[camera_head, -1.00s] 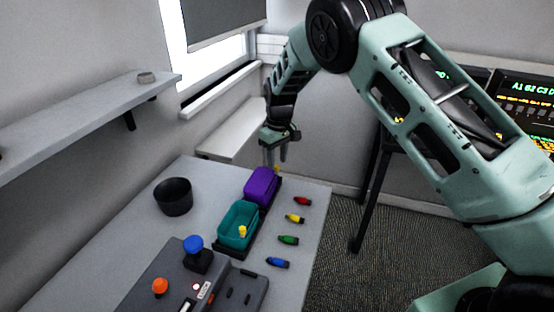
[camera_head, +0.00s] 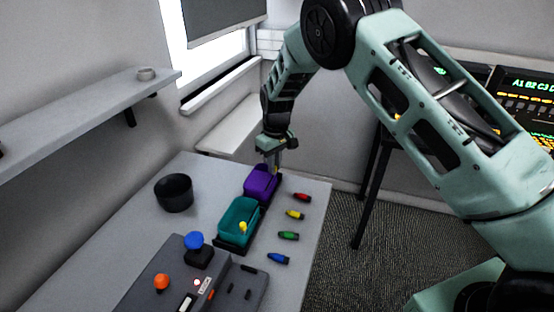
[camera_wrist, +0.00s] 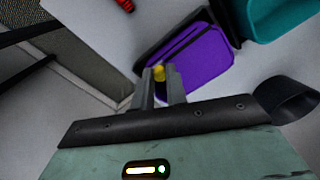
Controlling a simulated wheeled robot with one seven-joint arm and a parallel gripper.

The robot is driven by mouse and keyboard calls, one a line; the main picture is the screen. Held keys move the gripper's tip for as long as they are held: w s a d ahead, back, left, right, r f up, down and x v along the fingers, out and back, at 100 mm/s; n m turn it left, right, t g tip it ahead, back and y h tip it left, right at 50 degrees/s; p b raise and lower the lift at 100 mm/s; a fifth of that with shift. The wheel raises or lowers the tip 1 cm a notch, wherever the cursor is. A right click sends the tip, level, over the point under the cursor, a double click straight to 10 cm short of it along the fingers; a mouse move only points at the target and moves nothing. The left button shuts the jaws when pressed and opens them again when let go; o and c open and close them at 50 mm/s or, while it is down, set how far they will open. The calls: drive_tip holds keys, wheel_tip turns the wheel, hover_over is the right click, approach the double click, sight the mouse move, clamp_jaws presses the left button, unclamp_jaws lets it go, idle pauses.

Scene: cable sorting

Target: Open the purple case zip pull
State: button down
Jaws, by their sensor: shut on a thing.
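The purple case (camera_head: 261,183) stands on the grey table at its far end, with its lid closed. It also shows in the wrist view (camera_wrist: 205,60). A yellow zip pull (camera_wrist: 159,73) sits at the case's end, between my fingertips in the wrist view. My gripper (camera_head: 273,170) points down at the far end of the purple case, and its fingers are shut on the yellow pull. The fingers (camera_wrist: 160,85) partly hide the pull in the wrist view.
A black bowl (camera_head: 174,193) is on the left. Red, yellow, green and blue connectors (camera_head: 289,236) lie on the right. A grey control box (camera_head: 190,285) stands nearest.

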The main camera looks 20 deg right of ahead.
sight(267, 188)
drive_tip(key=s+a, duration=0.2)
drive_tip(key=s, duration=0.1)
drive_tip(key=s+a, duration=0.1)
drive_tip(key=s, duration=0.1)
drive_tip(key=shift+s+a, duration=0.1)
drive_tip(key=shift+a, duration=0.25)
drive_tip(key=c, duration=1.4)
unclamp_jaws()
drive_tip(key=r+b, duration=0.1)
drive_tip(key=r, duration=0.4)
drive_tip(key=r+b, duration=0.1)
drive_tip(key=r, duration=0.5)
drive_tip(key=r+b, duration=0.1)
drive_tip(key=r, duration=0.5)
drive_tip(key=shift+w+d+r, duration=0.2)
drive_tip(key=shift+d+r, duration=0.05)
drive_tip(key=shift+d, duration=0.1)
